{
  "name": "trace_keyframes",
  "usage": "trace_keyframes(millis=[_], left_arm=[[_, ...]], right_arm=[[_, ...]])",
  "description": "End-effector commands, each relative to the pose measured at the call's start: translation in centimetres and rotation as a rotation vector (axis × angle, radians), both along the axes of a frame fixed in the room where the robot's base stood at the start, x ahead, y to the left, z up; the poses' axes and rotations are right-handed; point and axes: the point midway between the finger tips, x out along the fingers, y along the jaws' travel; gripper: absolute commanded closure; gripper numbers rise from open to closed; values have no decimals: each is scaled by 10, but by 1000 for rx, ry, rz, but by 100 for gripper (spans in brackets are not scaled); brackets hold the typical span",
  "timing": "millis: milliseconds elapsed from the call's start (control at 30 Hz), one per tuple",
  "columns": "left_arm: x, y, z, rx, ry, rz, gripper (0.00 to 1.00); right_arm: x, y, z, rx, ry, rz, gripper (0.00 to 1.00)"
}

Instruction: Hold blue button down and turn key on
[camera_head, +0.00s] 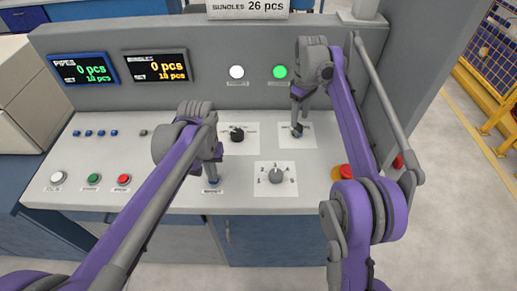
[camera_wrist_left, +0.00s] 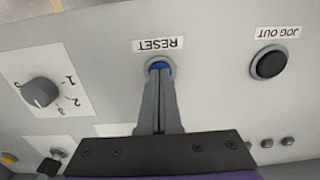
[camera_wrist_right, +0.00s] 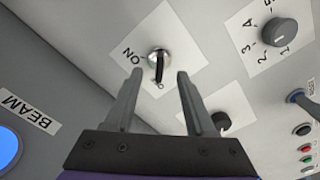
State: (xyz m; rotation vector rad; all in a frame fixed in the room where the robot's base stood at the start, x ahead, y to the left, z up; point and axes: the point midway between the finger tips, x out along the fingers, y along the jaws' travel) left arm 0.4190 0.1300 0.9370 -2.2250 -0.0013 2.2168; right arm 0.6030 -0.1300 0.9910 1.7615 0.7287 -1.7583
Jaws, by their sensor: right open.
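The blue button (camera_wrist_left: 160,66), beside a RESET label, is at the tips of my left gripper (camera_wrist_left: 160,82) in the left wrist view. The left fingers are together and their tips appear to touch the button; how far it is pressed I cannot tell. The key switch (camera_wrist_right: 159,52) is a round silver lock with a dark key, with an ON label beside it, in the right wrist view. The key lies away from the ON label. My right gripper (camera_wrist_right: 160,74) is open, one finger on each side of the key; it covers the key in the head view.
A rotary dial (camera_head: 276,175) and a black selector knob (camera_head: 237,133) sit near the key. A red emergency button (camera_head: 346,171) is at the right. Green and red buttons (camera_head: 123,180) are on the left. A lit green lamp (camera_head: 280,72) is on the upright panel.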

Motion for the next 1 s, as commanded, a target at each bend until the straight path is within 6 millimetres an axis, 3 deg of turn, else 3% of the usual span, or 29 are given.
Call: trace_keyframes(millis=[1000], left_arm=[[-3, -1, -5, -3, 9, -1, 100]], right_arm=[[1, 0, -53, 0, 0, 0, 45]])
